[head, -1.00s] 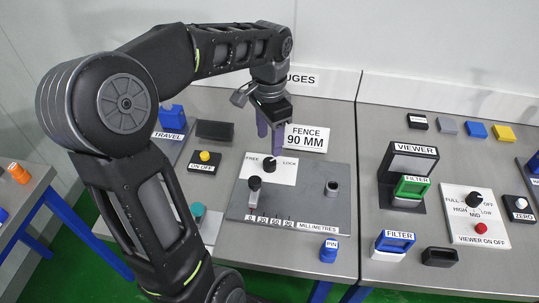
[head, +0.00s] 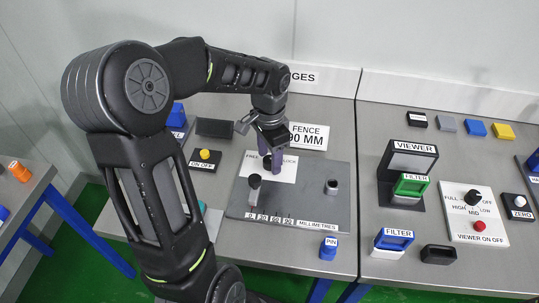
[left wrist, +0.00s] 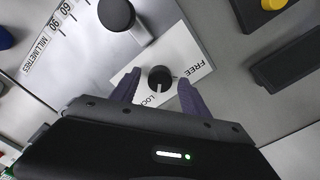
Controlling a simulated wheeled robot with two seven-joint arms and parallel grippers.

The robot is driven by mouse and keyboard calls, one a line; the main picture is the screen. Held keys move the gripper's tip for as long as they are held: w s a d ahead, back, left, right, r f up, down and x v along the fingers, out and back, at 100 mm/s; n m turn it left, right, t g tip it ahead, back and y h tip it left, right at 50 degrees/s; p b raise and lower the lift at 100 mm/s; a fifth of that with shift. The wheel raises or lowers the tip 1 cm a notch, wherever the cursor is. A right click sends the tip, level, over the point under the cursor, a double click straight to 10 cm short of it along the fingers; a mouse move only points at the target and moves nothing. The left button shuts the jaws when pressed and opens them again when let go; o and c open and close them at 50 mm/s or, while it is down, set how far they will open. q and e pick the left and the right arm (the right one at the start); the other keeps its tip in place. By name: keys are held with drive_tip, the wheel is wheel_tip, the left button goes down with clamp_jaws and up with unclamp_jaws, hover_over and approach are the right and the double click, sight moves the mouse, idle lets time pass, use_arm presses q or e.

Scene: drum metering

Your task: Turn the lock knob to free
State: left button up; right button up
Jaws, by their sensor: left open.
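The lock knob (left wrist: 160,76) is a round black knob on a white plate (left wrist: 193,50) marked FREE and LOCK. In the left wrist view its pale pointer mark appears to lie toward the LOCK word. My left gripper (left wrist: 158,82) is open, with one purple finger on each side of the knob in that view; I cannot tell whether they touch it. In the head view the left gripper (head: 276,165) is over the plate (head: 287,176) and hides most of the knob.
The grey fence board (head: 315,205) carries a dark-handled slider (head: 254,187), a millimetre scale and a dark post (head: 331,187). An ON OFF box with a yellow button (head: 204,155) is to the left. A blue PIN block (head: 328,248) stands in front.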

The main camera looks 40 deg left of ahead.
use_arm(q)
drive_tip(key=shift+c, duration=0.4)
clamp_jaws()
drive_tip(key=shift+n, duration=0.4)
drive_tip(key=n+b, duration=0.1)
drive_tip(key=n, duration=0.2)
drive_tip(key=n+b, duration=0.1)
drive_tip(key=n, duration=0.4)
drive_tip(key=shift+b, duration=0.3)
drive_tip(key=n, duration=0.4)
drive_tip(key=shift+n+b, duration=0.3)
drive_tip(key=shift+b, duration=0.05)
drive_tip(key=n, duration=0.4)
drive_tip(key=shift+n, duration=0.3)
